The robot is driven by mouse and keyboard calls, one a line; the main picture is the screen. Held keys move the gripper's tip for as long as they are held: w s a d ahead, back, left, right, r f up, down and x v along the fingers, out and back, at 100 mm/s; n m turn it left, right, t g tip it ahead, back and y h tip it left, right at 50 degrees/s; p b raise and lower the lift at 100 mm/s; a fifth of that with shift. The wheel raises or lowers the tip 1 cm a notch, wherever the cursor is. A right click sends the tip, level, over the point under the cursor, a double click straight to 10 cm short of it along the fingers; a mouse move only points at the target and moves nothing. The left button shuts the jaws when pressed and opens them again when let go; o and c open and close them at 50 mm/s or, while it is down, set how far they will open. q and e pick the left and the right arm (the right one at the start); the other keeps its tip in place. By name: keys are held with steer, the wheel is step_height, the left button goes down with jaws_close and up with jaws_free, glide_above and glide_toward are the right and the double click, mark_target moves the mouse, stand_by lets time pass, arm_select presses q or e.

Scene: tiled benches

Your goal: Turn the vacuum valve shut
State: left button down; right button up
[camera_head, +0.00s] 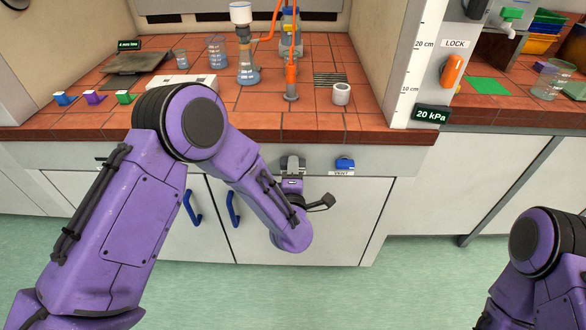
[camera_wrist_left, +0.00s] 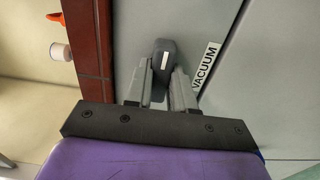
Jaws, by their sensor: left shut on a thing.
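The vacuum valve's dark grey handle (camera_wrist_left: 164,58) with a white mark shows in the left wrist view, on the grey front panel below the bench edge. A white VACUUM label (camera_wrist_left: 205,70) is beside it. My left gripper (camera_wrist_left: 161,88) has its two grey fingers on either side of the handle, shut on it. In the head view my left gripper (camera_head: 292,168) is at the panel under the bench top, and it and my arm mostly hide the valve. A display (camera_head: 431,114) reads 20 kPa. My right arm shows at lower right; its gripper is out of view.
A blue VENT valve (camera_head: 345,163) is just right of my left gripper. Blue cupboard handles (camera_head: 233,209) are below left. On the tiled bench stand a flask (camera_head: 248,70), a beaker (camera_head: 217,54) and a white cup (camera_head: 341,94). An orange LOCK handle (camera_head: 453,70) is at right.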

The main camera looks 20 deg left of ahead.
stand_by(0.5)
arm_select(q)
steer(key=c, duration=1)
jaws_free()
steer(key=shift+o, duration=0.2)
steer(key=b+v, duration=0.1)
steer(key=v, duration=0.9)
steer(key=shift+s, duration=0.25)
